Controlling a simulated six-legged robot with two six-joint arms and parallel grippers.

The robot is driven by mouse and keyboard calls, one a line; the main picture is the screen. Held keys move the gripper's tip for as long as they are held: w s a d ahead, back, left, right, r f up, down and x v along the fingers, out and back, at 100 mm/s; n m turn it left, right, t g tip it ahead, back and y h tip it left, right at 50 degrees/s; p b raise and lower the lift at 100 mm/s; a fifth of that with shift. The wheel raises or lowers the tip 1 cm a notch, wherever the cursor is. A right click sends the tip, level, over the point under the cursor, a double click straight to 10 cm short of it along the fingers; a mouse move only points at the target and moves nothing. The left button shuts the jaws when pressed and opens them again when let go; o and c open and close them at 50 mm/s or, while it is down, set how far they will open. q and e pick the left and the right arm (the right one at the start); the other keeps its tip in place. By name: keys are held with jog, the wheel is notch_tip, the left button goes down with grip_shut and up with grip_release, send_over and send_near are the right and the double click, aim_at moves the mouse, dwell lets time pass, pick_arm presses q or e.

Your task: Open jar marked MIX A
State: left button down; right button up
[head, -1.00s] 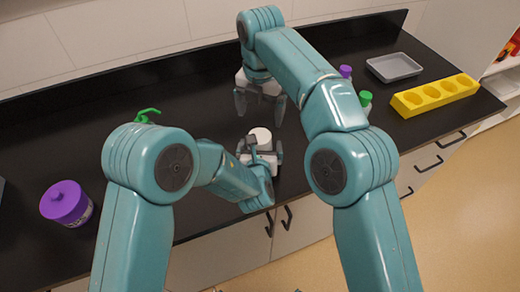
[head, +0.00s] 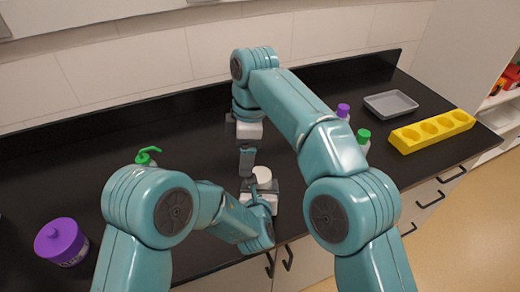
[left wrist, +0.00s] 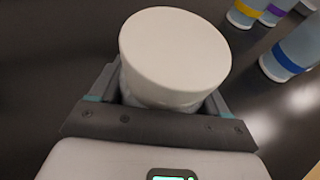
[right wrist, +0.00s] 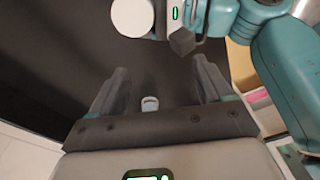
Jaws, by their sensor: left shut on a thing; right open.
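A jar with a round white lid (head: 261,174) stands at the front of the black counter. The lid (left wrist: 175,52) fills the top of the left wrist view, and only a little of the body shows below it. My left gripper (head: 259,190) is shut around the jar body, below the lid. No MIX A lettering is readable. My right gripper (right wrist: 162,85) is open and empty, pointing down, just behind the jar in the head view (head: 247,160). In the right wrist view the white lid (right wrist: 132,17) lies beyond the fingers, outside the jaws.
A purple-lidded jar (head: 62,241) stands at left, a green pump bottle (head: 147,157) behind. Purple-capped (head: 343,111) and green-capped (head: 363,137) bottles, a grey tray (head: 390,104) and a yellow rack (head: 433,130) are at right. A small pale object (right wrist: 150,104) shows between my right fingers.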

aim_at(259, 174)
jog(key=m, duration=0.5)
jog(key=w+d+m, duration=0.1)
jog(key=m, duration=0.5)
jog(key=w+d+f+m, duration=0.1)
jog(key=m, duration=0.4)
jog(key=shift+m+t+h, duration=0.3)
jog(key=shift+m, duration=0.1)
jog(key=m, duration=0.4)
jog(key=shift+w+d+f+m, duration=0.2)
jog(key=shift+d+m, duration=0.1)
jog(key=shift+m, duration=0.1)
jog(key=m, duration=0.6)
jog(key=shift+w+d+f+h, duration=0.15)
jog(key=shift+w+d+h, duration=0.15)
jog(key=shift+d, duration=0.05)
jog(key=shift+f, duration=0.5)
notch_tip(259, 174, down, 7)
jog(key=c, duration=1)
jog(key=n, duration=0.2)
jog(key=shift+n, duration=0.3)
jog(key=n, duration=0.5)
jog(key=shift+a, duration=0.1)
jog(key=n, duration=0.5)
jog(key=shift+r, duration=0.1)
jog(key=n, duration=0.4)
